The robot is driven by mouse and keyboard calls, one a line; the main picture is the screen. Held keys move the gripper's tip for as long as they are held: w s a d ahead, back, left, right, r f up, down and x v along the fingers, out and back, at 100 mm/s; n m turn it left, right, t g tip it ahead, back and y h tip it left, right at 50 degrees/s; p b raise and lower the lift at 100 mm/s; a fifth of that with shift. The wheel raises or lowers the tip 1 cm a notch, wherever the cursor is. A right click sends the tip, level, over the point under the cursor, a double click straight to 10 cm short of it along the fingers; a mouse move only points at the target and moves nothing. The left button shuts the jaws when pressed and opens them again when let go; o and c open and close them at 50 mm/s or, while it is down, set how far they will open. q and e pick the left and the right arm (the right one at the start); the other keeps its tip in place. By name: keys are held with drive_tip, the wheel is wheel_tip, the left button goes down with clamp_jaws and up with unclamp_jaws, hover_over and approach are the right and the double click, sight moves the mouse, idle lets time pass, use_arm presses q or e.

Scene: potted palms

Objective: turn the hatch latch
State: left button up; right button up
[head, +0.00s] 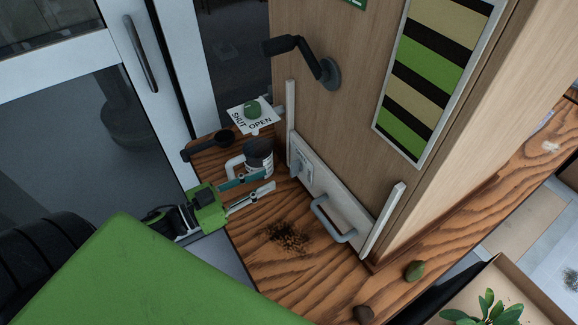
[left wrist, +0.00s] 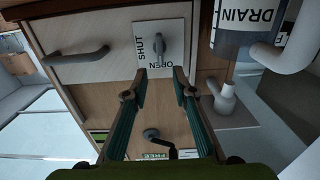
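The hatch (head: 330,205) is a low pale panel between two upright white rails at the base of the wooden cabinet. Its latch (left wrist: 160,45) is a grey lever on a white plate marked SHUT and OPEN. In the left wrist view the lever stands upright, its lower end toward OPEN. The latch also shows small in the head view (head: 303,168). My left gripper (head: 270,181) is open and empty, its fingers pointing at the latch with a gap between. The left wrist view shows both teal fingers (left wrist: 160,85) apart, below the plate. My right gripper is not in view.
A grey bar handle (head: 333,222) is on the hatch. A dark-topped DRAIN container (head: 258,152) with a white pipe stands close beside my left gripper. A green knob (head: 252,108) sits on another SHUT/OPEN plate.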

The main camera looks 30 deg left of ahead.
sight(295, 169)
use_arm(q)
drive_tip(key=x, duration=0.8)
drive_tip(key=shift+p, duration=0.4)
drive_tip(key=shift+w+d, duration=0.1)
clamp_jaws()
